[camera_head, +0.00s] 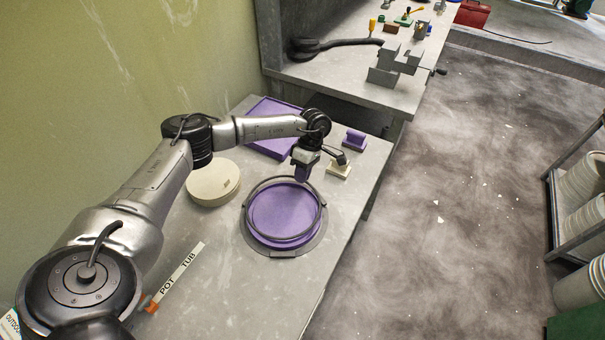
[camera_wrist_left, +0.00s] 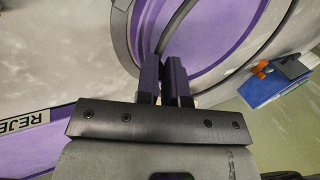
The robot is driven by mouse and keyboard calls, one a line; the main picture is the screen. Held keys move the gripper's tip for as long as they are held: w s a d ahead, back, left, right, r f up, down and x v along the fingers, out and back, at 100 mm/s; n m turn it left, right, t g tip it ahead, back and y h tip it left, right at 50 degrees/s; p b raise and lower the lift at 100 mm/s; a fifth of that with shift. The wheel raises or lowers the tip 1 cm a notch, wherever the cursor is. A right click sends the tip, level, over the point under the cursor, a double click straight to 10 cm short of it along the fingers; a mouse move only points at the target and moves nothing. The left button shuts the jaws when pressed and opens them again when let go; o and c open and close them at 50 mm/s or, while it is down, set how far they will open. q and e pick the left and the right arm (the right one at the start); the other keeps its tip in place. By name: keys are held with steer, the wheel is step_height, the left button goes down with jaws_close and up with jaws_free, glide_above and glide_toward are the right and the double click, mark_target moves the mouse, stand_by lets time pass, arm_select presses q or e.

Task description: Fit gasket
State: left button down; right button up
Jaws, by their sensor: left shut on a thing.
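A dark, thin gasket ring (camera_head: 248,205) is over a purple round disc (camera_head: 283,212), which sits in a grey round fixture (camera_head: 308,243) on the bench. The ring looks roughly level; I cannot tell how far it is above the disc or whether it touches. My left gripper (camera_head: 301,178) is shut on the ring's far edge. In the left wrist view, its purple fingertips (camera_wrist_left: 165,62) close around the dark band, with the purple disc (camera_wrist_left: 205,35) beyond. The fingers hide the gripped stretch of ring. My right gripper is not in view.
A cream round lid (camera_head: 208,188) lies left of the fixture. A purple tray (camera_head: 268,108) lies behind. A cream block with a dark lever (camera_head: 339,171) and a purple block (camera_head: 354,141) stand close right of the gripper.

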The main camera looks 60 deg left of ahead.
mark_target(300, 191)
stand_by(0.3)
arm_select(q)
steer(key=shift+f, duration=0.25)
steer(key=shift+f+b, duration=0.85)
steer(key=shift+f, duration=0.25)
steer(key=shift+f+b, duration=0.3)
steer(key=shift+f, duration=0.2)
stand_by(0.5)
steer(key=shift+f, duration=0.35)
steer(key=c, duration=1.2)
jaws_free()
